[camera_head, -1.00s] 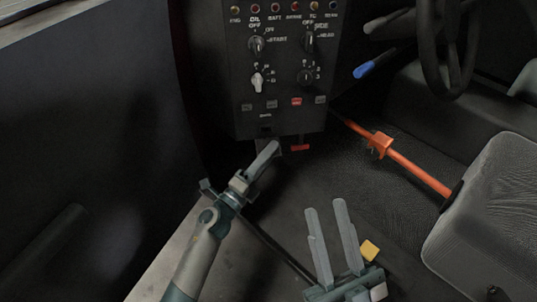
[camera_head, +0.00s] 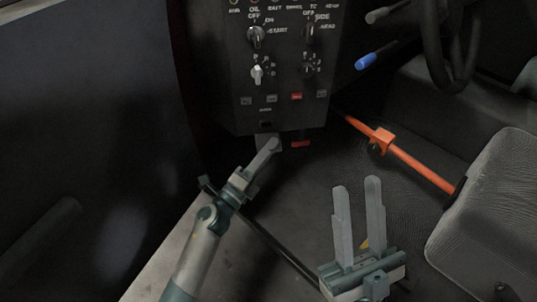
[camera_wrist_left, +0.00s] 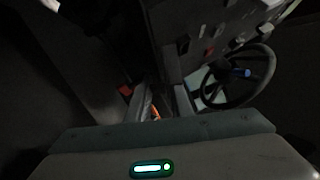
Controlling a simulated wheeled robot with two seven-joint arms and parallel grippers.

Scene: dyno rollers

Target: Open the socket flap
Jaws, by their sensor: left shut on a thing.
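The dark control panel (camera_head: 285,112) has a small light-grey piece under its lower edge, where the socket flap (camera_head: 261,139) seems to be. It is small and mostly covered by my left gripper (camera_head: 268,145). My left gripper reaches up to it from below with its fingers together, shut on it. The exact grip is hidden. My right gripper (camera_head: 357,183) is at the lower middle, fingers upright and apart, with nothing between them. The left wrist view is dark and does not clearly show the flap.
A red tab (camera_head: 300,143) hangs under the panel, just right of my left gripper. An orange bar (camera_head: 415,165) runs toward the seat (camera_head: 490,215). A blue-tipped lever (camera_head: 366,61) and the steering wheel (camera_wrist_left: 236,76) are at the right. A dark wall is at the left.

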